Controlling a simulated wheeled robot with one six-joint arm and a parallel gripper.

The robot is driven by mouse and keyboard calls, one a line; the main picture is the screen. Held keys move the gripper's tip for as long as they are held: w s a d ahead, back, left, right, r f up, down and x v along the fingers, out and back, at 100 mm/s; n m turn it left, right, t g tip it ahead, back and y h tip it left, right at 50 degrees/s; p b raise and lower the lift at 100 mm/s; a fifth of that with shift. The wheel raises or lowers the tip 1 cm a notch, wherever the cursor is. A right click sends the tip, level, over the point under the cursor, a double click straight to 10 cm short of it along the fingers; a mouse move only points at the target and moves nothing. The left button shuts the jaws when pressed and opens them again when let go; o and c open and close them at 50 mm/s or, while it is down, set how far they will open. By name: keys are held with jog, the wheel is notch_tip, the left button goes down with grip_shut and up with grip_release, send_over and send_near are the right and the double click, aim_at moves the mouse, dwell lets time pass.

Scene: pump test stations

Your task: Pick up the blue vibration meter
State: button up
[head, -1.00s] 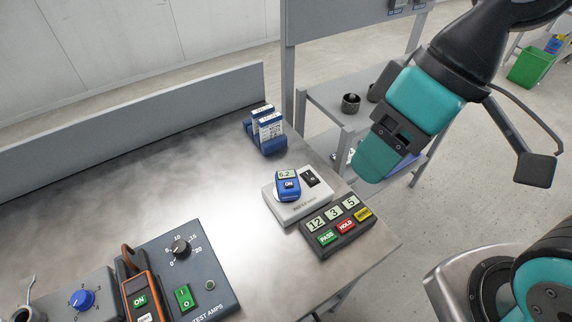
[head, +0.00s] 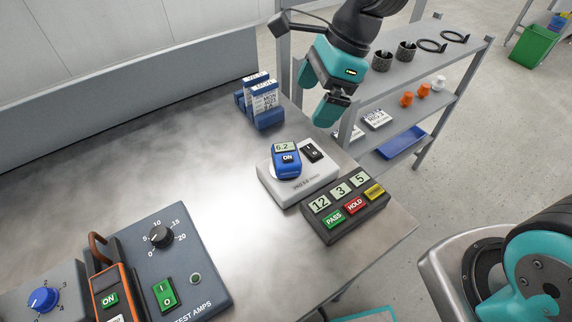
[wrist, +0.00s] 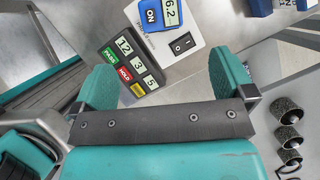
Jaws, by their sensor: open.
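The blue vibration meter (head: 286,161) has a small display reading 6.2 and an ON label. It rests on a white base (head: 267,184) with a black rocker switch, near the bench's right edge. It also shows at the top of the wrist view (wrist: 157,14), partly cut off by the frame. My gripper (head: 322,98) is above and to the right of the meter, apart from it, near the bench's far right edge. In the wrist view my gripper (wrist: 165,85) has its two teal fingers spread wide, with nothing held between them.
A dark panel (head: 345,207) with PASS, HOLD and yellow buttons sits just in front of the white base. Blue-backed calendar cards (head: 265,105) stand behind it. A test amps box (head: 205,262) and an orange meter (head: 110,290) are at the front left. A shelf (head: 440,75) stands beyond the bench.

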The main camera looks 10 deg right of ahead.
aim_at(286, 154)
jog(key=x, duration=1.1)
jog(key=shift+a, duration=0.1)
jog(key=x, duration=0.5)
jog(key=shift+f, duration=0.45)
jog(key=shift+c, duration=0.2)
jog(key=shift+r, duration=0.1)
jog(key=c, duration=1.2)
